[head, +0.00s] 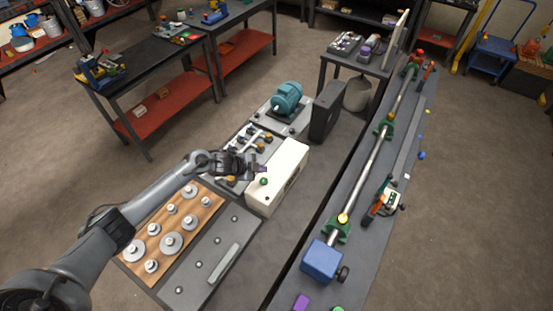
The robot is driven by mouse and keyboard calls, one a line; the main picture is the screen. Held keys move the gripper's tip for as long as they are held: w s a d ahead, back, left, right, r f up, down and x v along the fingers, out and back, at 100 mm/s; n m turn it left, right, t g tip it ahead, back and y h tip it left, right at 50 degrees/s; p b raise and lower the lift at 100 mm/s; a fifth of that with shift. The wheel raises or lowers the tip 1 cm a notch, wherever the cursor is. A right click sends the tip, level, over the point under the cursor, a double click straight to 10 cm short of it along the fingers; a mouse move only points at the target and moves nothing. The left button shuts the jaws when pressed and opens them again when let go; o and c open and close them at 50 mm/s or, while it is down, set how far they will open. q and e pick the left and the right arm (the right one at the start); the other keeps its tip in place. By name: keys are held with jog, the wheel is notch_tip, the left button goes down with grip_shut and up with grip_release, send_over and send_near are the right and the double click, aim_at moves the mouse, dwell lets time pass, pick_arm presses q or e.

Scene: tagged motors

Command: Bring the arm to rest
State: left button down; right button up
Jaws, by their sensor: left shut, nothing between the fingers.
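My left arm reaches in from the lower left over the workbench. My left gripper (262,169) is shut and empty, just left of a cream box (282,176) with a small green knob (264,182) on its near face. A teal motor (287,98) stands on a grey plate (262,116) farther back. Whether the gripper touches the box cannot be told. My right gripper is not in view.
A wooden board (187,253) with several metal weights lies under my left arm. A dark upright box (326,110) stands behind the cream box. A long rail (376,150) with a blue block (322,260) runs along the right bench (385,245).

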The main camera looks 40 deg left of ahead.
pick_arm(q)
jog(key=s+d+r+n+y+p, duration=0.2)
jog(key=s+d+n+p, duration=0.2)
jog(key=s+d, duration=0.95)
jog(key=s+d+r+n+g+p, duration=0.1)
jog(key=s+r+n+g, duration=0.1)
jog(key=s+r, duration=0.3)
jog(key=s+d+r+n+g+y+p, duration=0.1)
jog(key=s+r+n, duration=0.4)
jog(key=s, duration=0.9)
jog(key=shift+s+d+r+g+p, duration=0.25)
jog(key=shift+d+r+g+p, duration=0.3)
jog(key=shift+r+g, duration=0.35)
